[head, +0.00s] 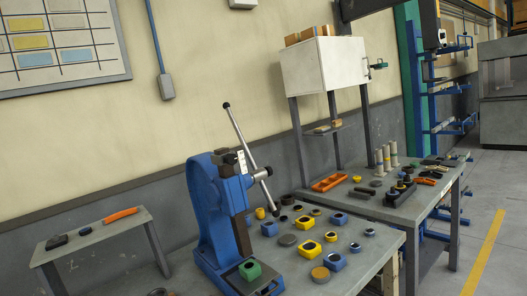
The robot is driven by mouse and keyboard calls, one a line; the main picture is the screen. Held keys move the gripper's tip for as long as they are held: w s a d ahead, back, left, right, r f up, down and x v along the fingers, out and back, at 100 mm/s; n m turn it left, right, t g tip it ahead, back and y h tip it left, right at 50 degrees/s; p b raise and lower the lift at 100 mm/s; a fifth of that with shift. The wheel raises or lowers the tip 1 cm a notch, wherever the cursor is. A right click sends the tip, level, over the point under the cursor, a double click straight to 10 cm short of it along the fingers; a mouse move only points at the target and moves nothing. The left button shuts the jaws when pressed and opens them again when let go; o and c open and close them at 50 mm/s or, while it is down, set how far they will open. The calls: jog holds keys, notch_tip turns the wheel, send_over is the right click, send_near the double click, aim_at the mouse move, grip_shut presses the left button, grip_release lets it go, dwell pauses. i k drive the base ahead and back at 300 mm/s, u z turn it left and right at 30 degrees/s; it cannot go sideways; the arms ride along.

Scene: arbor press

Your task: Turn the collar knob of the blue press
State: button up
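The blue press (207,217) stands on the grey workbench (322,215) at the lower middle of the view. A dark ram (240,230) runs down its front, above a green block (250,270) on the press base. A long silver lever (240,138) with black ends leans across the head of the press. A silver collar (262,174) sits on the lever beside the head; I cannot make out a separate knob on it. My gripper is not in view.
Several blue, yellow and dark small parts (308,248) lie on the bench right of the press. A second table (430,190) with an orange tray (329,182) stands behind. A small side table (92,240) is at left. Open floor (505,230) shows at right.

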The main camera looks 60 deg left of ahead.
aim_at(231, 159)
jog(key=u, duration=0.45)
jog(key=i, duration=1.1)
jog(key=u, duration=0.75)
jog(key=k, duration=0.75)
jog(key=u, duration=0.2)
jog(key=i, duration=0.85)
jog(key=z, duration=0.1)
